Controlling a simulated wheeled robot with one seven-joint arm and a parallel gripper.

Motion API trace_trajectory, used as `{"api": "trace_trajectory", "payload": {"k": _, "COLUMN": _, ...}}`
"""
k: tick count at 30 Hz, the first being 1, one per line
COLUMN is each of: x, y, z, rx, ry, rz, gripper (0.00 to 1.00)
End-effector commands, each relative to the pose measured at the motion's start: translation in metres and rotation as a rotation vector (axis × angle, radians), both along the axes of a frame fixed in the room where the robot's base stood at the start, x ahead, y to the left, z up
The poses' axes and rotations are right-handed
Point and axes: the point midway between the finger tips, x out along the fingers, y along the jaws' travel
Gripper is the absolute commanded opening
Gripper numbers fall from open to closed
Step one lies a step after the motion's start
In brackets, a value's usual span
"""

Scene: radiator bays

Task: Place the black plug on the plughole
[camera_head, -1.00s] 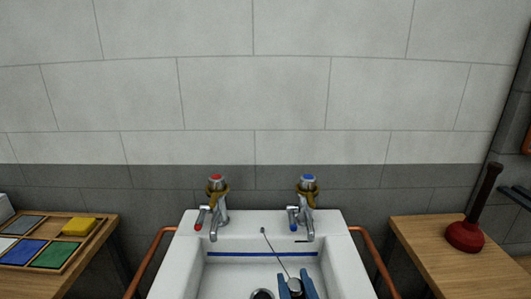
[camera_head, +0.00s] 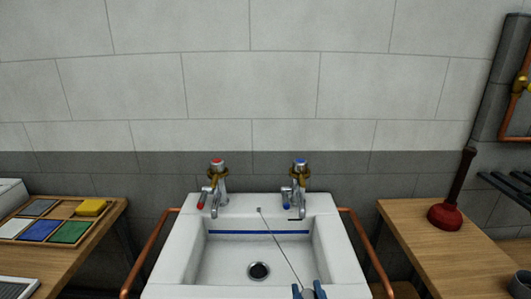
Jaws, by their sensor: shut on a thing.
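The white sink (camera_head: 180,262) stands against the wall. Its plughole (camera_head: 259,271) is a dark round opening with a metal rim in the basin floor, uncovered. My gripper (camera_head: 309,291) shows as two blue fingers at the bottom edge, in front and to the right of the plughole. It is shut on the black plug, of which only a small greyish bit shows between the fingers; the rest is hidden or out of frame. A thin chain (camera_head: 281,248) runs taut from the sink's back ledge to the gripper.
A red-topped tap (camera_head: 217,187) and a blue-topped tap (camera_head: 299,187) stand on the back ledge. Copper pipes (camera_head: 150,250) flank the sink. The basin is clear.

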Motion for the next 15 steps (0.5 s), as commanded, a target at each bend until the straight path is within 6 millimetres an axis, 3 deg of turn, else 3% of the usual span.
{"api": "trace_trajectory", "payload": {"k": 8, "x": -0.008, "y": -0.039, "z": -0.055, "rx": -0.004, "ry": 0.007, "rz": -0.052, "gripper": 0.0}}
{"api": "trace_trajectory", "payload": {"k": 15, "x": -0.029, "y": -0.095, "z": -0.119, "rx": -0.007, "ry": 0.001, "rz": -0.094, "gripper": 0.0}}
